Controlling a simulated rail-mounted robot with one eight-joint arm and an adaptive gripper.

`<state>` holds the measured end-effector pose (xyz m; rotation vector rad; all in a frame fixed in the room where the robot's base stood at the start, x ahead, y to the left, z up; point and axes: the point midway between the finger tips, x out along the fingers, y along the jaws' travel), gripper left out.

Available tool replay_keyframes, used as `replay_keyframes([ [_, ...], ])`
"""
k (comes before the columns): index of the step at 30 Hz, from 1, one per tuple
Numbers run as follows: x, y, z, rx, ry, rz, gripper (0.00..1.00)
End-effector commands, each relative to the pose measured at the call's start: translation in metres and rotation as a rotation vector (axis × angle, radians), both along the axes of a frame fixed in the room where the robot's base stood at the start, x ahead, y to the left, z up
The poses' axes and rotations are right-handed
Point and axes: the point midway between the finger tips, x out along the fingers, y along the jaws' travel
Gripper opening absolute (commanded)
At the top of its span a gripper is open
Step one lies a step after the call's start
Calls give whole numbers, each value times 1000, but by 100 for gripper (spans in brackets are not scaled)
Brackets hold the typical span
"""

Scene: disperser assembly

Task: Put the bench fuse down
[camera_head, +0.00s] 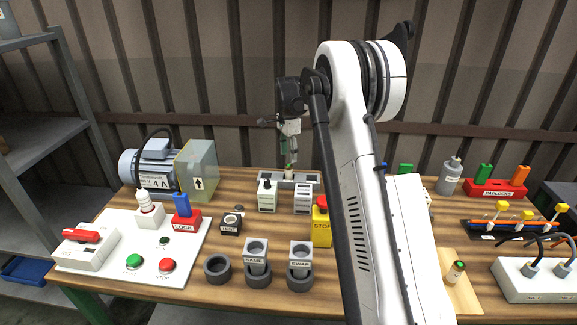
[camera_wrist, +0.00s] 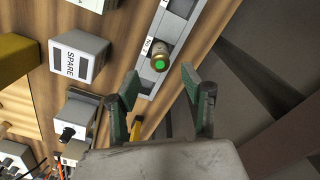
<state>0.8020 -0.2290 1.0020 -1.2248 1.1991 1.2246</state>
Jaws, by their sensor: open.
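In the wrist view a brass-coloured fuse with a green top (camera_wrist: 159,62) stands on a grey rail (camera_wrist: 178,25) with a small label beside it. My gripper (camera_wrist: 160,82) is open, its two green-padded fingers on either side of the line to the fuse, with visible gaps and no contact that I can see. In the head view my gripper (camera_head: 289,160) points down over the rail (camera_head: 300,177) at the back of the bench, and the fuse is small there. Another green-topped fuse (camera_head: 456,272) stands on a light wooden board at the right. I cannot tell which one is the bench fuse.
A box marked SPARE (camera_wrist: 80,56) stands beside the rail. A yellow STOP box (camera_head: 321,226), grey SAME (camera_head: 256,256) and SWAP holders (camera_head: 300,258) are in front. A motor (camera_head: 150,166) is at left, a red padlock rack (camera_head: 495,189) at right.

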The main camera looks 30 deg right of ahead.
Motion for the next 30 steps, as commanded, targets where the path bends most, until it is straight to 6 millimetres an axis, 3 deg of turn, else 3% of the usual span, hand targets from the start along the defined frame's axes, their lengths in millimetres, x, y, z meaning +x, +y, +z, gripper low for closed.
replay_keyframes([
  [6,0,0,33,0,0,0,43],
  [14,-6,7,55,-4,-11,30,43],
  [20,-34,37,97,-23,-64,170,43],
  [30,-109,95,161,-79,-172,468,43],
])
